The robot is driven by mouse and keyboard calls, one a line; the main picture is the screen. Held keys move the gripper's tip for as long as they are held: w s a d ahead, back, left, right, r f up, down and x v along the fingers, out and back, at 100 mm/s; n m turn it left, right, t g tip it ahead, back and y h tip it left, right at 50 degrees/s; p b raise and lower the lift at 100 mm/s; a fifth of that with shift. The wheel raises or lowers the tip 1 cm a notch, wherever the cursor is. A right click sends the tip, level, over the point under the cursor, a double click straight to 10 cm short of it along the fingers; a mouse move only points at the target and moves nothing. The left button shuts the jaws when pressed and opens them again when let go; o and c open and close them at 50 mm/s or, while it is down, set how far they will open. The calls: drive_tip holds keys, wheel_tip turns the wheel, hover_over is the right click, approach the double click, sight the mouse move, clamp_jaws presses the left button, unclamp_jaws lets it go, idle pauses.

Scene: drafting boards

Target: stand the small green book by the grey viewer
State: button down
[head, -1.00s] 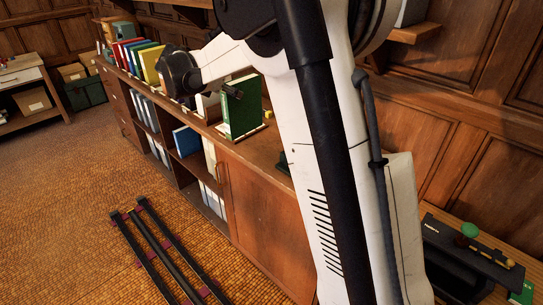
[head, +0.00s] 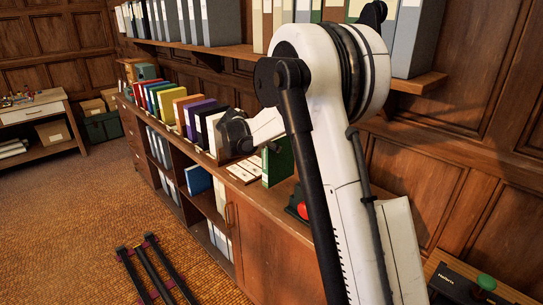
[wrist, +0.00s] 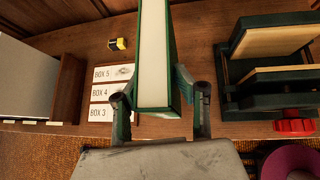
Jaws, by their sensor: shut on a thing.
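A green book (wrist: 175,85) with pale page edges stands upright between the fingers of my gripper (wrist: 156,88) in the wrist view. The fingers are shut on it, one on each cover. In the head view the green book (head: 279,161) shows above the cabinet top, partly hidden by my arm. I cannot tell whether its foot touches the wood. I cannot make out the grey viewer for certain in either view.
White labelled cards (wrist: 112,92) lie left of the book. A dark green press with a red knob (wrist: 294,126) stands to its right. A row of coloured books (head: 181,103) fills the cabinet top further left. A shelf of binders hangs above.

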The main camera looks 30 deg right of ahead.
sight(272, 155)
drive_tip(key=shift+f, duration=1.9)
drive_tip(key=shift+f, duration=0.2)
drive_tip(key=c, duration=1.3)
unclamp_jaws()
drive_tip(key=shift+r, duration=0.2)
